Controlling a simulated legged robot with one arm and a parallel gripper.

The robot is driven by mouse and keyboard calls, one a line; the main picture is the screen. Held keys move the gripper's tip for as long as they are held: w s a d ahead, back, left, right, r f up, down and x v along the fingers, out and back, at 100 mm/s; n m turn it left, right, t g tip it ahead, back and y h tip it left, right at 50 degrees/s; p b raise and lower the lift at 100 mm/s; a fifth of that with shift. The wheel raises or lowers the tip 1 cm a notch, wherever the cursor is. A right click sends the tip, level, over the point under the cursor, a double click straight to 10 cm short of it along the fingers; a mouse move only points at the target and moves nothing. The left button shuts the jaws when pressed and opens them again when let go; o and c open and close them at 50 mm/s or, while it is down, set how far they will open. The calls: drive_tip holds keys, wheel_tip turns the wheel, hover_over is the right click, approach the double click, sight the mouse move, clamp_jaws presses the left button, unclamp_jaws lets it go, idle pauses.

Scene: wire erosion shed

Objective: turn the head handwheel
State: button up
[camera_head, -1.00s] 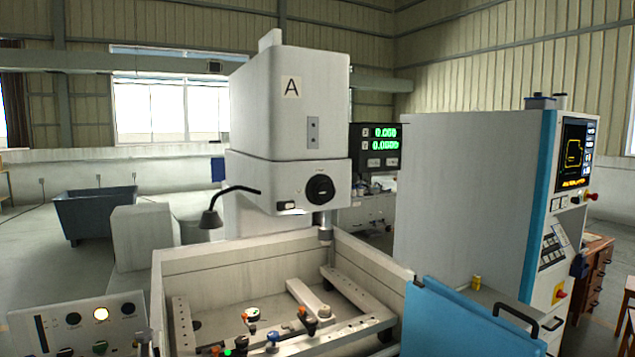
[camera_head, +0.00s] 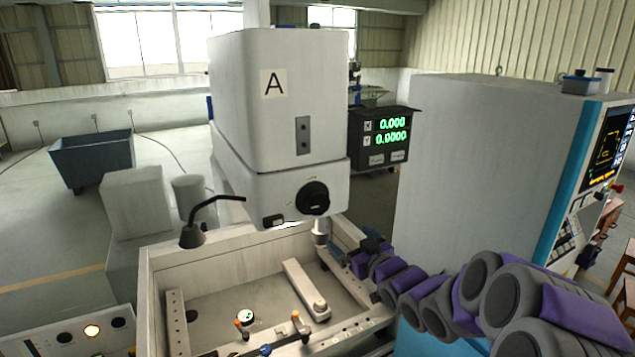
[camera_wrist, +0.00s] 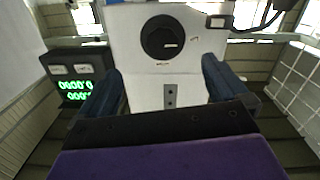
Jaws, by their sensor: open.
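The head handwheel (camera_head: 313,198) is a round black knob on the front of the white machine head marked A. In the wrist view, which is upside down, the handwheel (camera_wrist: 163,37) shows beyond the fingertips, near the top middle. My gripper (camera_head: 356,240) is below and to the right of the handwheel in the head view, apart from it. In the wrist view my gripper (camera_wrist: 162,78) has its two dark fingers spread wide with nothing between them.
A black readout (camera_head: 385,138) with green digits is right of the head. The open work tank (camera_head: 215,255) with clamps lies below. A tall white cabinet (camera_head: 480,170) stands at right.

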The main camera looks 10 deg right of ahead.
drive_tip(key=r, duration=0.2)
drive_tip(key=p, duration=0.1)
approach(322, 206)
drive_tip(key=a, duration=0.1)
drive_tip(key=shift+t+y, duration=0.3)
drive_tip(key=x, duration=0.2)
drive_tip(key=d+p+x, duration=0.1)
drive_tip(key=x, duration=0.1)
drive_tip(key=p+x, duration=0.1)
drive_tip(key=x, duration=0.2)
drive_tip(key=shift+w+d+f, duration=0.25)
drive_tip(key=shift+w+f, duration=0.05)
drive_tip(key=shift+w, duration=0.05)
drive_tip(key=shift+w+a, duration=1.05)
drive_tip(key=shift+w, duration=0.15)
drive_tip(key=shift+w+a+p, duration=0.25)
drive_tip(key=shift+a+p, duration=0.05)
drive_tip(key=shift+a, duration=0.1)
drive_tip(key=shift+d, duration=0.75)
drive_tip(key=shift+c, duration=1)
drive_tip(key=shift+a, duration=0.4)
drive_tip(key=c, duration=0.6)
drive_tip(key=shift+c, duration=0.9)
drive_tip(key=shift+d, duration=0.15)
